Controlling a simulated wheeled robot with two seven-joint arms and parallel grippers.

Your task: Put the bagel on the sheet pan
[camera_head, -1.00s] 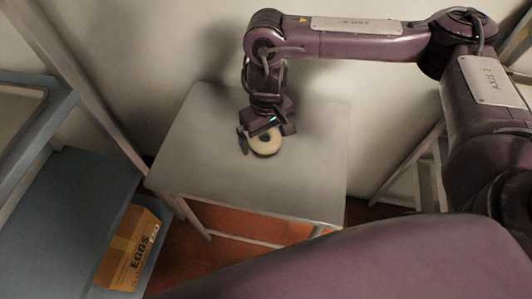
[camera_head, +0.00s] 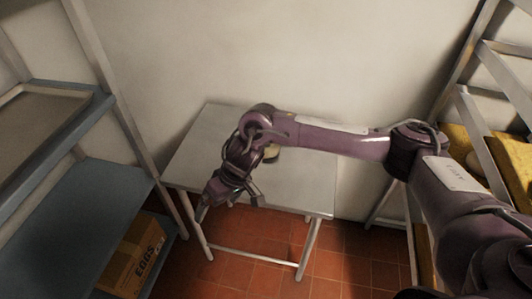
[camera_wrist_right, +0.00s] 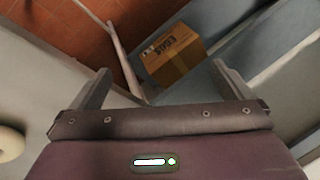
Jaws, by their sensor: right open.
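The bagel (camera_head: 271,153) lies on the metal table (camera_head: 200,150), partly hidden behind my right arm in the head view. It also shows at the left edge of the right wrist view (camera_wrist_right: 11,143). My right gripper (camera_head: 229,204) is open and empty, in front of the bagel over the table's front edge. In the right wrist view its two fingers (camera_wrist_right: 160,88) stand wide apart with nothing between them. A rimmed tray that looks like the sheet pan (camera_head: 40,125) sits on the upper level of the left shelf. My left gripper is not in view.
A blue shelf unit (camera_head: 75,215) stands on the left, with an EGGS carton (camera_head: 135,258) low on it; the carton also shows in the wrist view (camera_wrist_right: 172,55). A rack with yellow items (camera_head: 462,150) stands on the right. Tiled floor (camera_head: 345,255) is open in front of the table.

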